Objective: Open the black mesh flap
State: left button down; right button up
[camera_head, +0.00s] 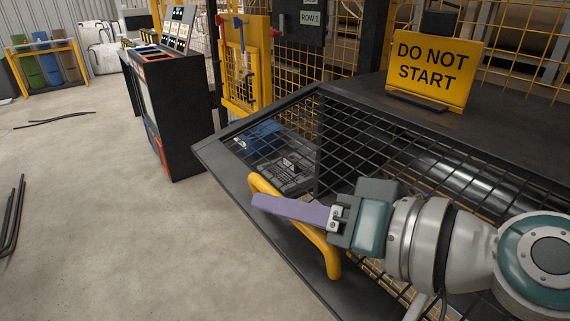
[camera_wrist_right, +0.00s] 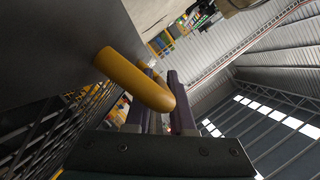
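The black mesh flap (camera_head: 357,130) is a dark-framed grid panel sloping down toward me in the head view. It appears to lie down over the machine opening, with a roller and a blue part visible beneath. Its yellow bar handle (camera_head: 322,250) stands off the near edge and also shows in the right wrist view (camera_wrist_right: 133,78). My right gripper (camera_head: 262,202) reaches in from the right with its purple fingers across the handle. In the right wrist view its fingers (camera_wrist_right: 160,78) sit close together on either side of the bar. My left gripper is out of view.
A yellow DO NOT START sign (camera_head: 434,70) stands on the machine's top behind the flap. A black control console (camera_head: 175,100) stands left of the machine, by a yellow mesh gate (camera_head: 243,65). Dark bars (camera_head: 14,215) lie on the floor at left; the floor between is clear.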

jog(key=o, duration=0.4)
jog(key=shift+c, duration=0.2)
notch_tip(320, 180, up, 2)
send_over(364, 279)
jog(key=a, duration=0.1)
jog(key=shift+w+b, duration=0.35)
jog(key=shift+w, duration=0.1)
jog(key=shift+s+d+r, duration=0.35)
jog(key=shift+d, duration=0.1)
